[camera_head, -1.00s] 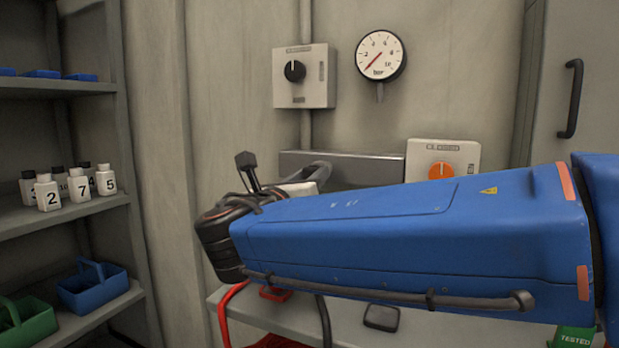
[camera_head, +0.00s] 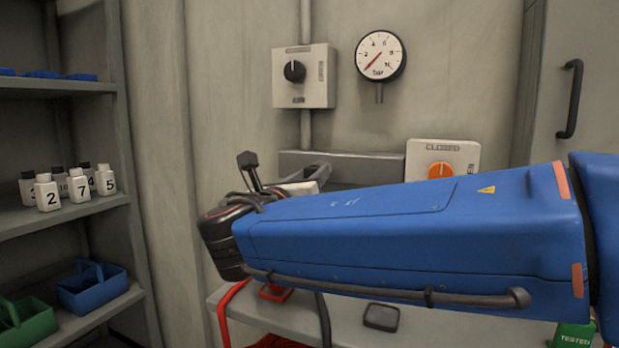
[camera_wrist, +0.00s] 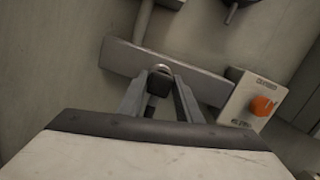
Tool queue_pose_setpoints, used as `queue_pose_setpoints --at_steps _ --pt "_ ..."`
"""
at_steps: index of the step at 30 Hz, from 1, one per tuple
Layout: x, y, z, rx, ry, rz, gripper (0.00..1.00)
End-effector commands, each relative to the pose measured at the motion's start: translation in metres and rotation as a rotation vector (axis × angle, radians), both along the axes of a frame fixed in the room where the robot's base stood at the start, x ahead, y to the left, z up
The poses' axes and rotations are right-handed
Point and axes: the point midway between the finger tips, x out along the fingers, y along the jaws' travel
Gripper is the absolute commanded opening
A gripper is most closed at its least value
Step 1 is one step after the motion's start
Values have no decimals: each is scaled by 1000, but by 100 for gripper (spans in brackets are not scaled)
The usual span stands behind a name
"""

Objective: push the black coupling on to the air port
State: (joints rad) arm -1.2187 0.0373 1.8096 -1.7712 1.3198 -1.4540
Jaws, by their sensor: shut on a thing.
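My gripper (camera_wrist: 160,82) is shut on the black coupling (camera_wrist: 158,84) in the wrist view, one grey finger on each side. A light metal ring (camera_wrist: 162,68), likely the air port, shows just beyond the coupling, in front of the grey wall bar (camera_wrist: 122,56). The coupling lines up with it and looks very close or touching; I cannot tell whether it is seated. In the head view my gripper (camera_head: 318,172) reaches to the front of the bar (camera_head: 365,168). My blue arm and wrist hide the coupling and port there.
An orange knob (camera_head: 440,170) on a white box, labelled CLOSED, is right of the bar. A black-knobbed box (camera_head: 304,76) and a pressure gauge (camera_head: 381,54) hang above. A bench (camera_head: 345,310) with a red hose (camera_head: 226,312) lies below. Shelves (camera_head: 70,88) stand left.

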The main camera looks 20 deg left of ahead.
Motion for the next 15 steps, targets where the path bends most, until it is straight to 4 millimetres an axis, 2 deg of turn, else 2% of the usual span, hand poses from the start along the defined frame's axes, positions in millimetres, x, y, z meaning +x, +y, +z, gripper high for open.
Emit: queue_pose_setpoints --at_steps 11,12,14,15 --pt "6 -1 0 0 0 0 12" --pt "6 0 0 0 0 0 41" --pt "6 0 0 0 0 0 53" --pt "6 0 0 0 0 0 53"
